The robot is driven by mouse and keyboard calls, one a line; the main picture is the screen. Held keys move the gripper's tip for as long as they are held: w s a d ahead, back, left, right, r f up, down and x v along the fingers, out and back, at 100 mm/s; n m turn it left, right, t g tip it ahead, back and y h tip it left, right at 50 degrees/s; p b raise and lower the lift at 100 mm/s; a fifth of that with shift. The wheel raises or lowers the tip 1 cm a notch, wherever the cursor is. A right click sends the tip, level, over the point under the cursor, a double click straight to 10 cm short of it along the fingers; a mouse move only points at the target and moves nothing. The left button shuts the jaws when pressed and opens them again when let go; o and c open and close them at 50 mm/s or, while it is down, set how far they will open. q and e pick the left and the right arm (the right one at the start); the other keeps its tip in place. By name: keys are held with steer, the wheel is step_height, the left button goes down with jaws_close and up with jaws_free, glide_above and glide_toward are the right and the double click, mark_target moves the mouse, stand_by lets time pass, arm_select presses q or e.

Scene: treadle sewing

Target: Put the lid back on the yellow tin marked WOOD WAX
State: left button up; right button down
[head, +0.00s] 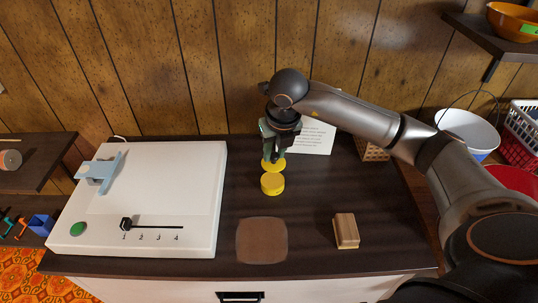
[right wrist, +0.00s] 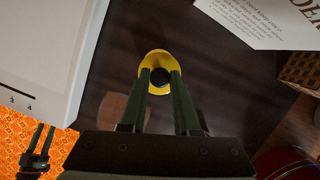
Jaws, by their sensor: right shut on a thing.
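The yellow tin (head: 272,184) stands upright on the dark counter in the head view; its marking is too small to read. My right gripper (head: 273,156) is shut on the black knob (right wrist: 160,77) of the yellow lid (head: 278,164). The lid hangs level above the tin and apart from it, appearing just behind it in the head view. In the right wrist view the lid (right wrist: 155,60) shows between the fingertips, and the tin is not distinguishable beneath it. My left gripper (right wrist: 36,155) seems to show small and dark at the lower left of that view.
A white machine-like board (head: 150,205) with a slider fills the left of the counter (head: 310,257). A brown square pad (head: 262,240) and a wooden block (head: 346,231) lie in front. A printed sheet (head: 315,138) and wicker basket (head: 373,150) are behind.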

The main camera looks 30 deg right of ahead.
mark_target(275, 164)
steer(key=shift+w+f, duration=0.2)
steer(key=shift+s+f+b, duration=0.1)
steer(key=shift+f+b, duration=0.55)
steer(key=shift+f, duration=0.1)
step_height(275, 164, down, 4)
steer(key=shift+r+b, duration=0.25)
steer(key=shift+b, duration=0.95)
steer(key=shift+f, duration=0.25)
steer(key=shift+f+b, duration=0.3)
steer(key=shift+b, duration=0.2)
arm_select(q)
steer(key=d+f, duration=0.1)
steer(key=w+d+f, duration=0.1)
steer(key=shift+w+d+f+h, duration=0.1)
steer(key=shift+w+d+h, duration=0.05)
steer(key=shift+d+h, duration=0.25)
steer(key=shift+a, duration=0.15)
steer(key=shift+f+b, duration=0.55)
steer(key=shift+f, duration=0.05)
arm_select(e)
steer(key=shift+f, duration=0.15)
